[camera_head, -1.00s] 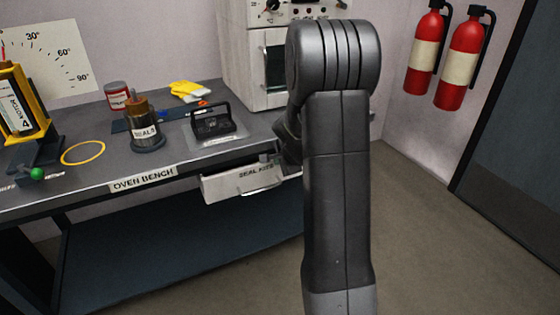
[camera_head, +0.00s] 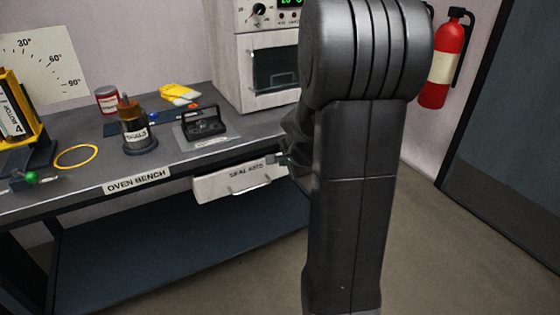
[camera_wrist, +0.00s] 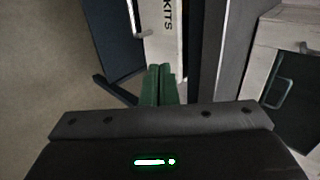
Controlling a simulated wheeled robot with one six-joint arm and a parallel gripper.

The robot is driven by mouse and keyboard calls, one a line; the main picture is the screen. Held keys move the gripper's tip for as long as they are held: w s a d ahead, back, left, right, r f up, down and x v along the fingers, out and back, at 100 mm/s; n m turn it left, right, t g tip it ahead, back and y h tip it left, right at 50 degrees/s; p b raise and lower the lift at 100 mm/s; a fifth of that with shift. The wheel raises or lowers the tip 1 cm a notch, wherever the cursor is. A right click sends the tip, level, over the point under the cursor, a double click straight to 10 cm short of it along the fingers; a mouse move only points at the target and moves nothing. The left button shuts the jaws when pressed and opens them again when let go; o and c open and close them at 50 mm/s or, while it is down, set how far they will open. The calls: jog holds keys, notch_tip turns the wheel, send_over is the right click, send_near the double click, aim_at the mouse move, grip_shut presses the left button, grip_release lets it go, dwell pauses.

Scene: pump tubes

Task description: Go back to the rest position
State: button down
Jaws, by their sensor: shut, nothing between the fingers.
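My gripper (camera_wrist: 158,85) shows in the wrist view as two green fingers pressed together with nothing between them. In the head view most of my gripper is hidden behind my arm; only a small green bit shows beside the right end of the seal kits drawer (camera_head: 240,180). The drawer front is white with a handle and sits under the edge of the oven bench (camera_head: 230,152). In the wrist view the drawer front (camera_wrist: 165,35) lies just beyond the fingertips; I cannot tell whether they touch it.
A white oven (camera_head: 280,75) stands at the bench's right end. A seals post (camera_head: 135,130), a black-handled case (camera_head: 205,122), yellow gloves (camera_head: 180,94) and a yellow ring (camera_head: 76,157) are on the bench. A fire extinguisher (camera_head: 440,65) hangs at right. Floor (camera_head: 430,250) at right is clear.

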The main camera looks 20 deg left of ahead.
jog(key=shift+s+d+r, duration=0.1)
jog(key=shift+d+r, duration=0.05)
jog(key=shift+d, duration=0.05)
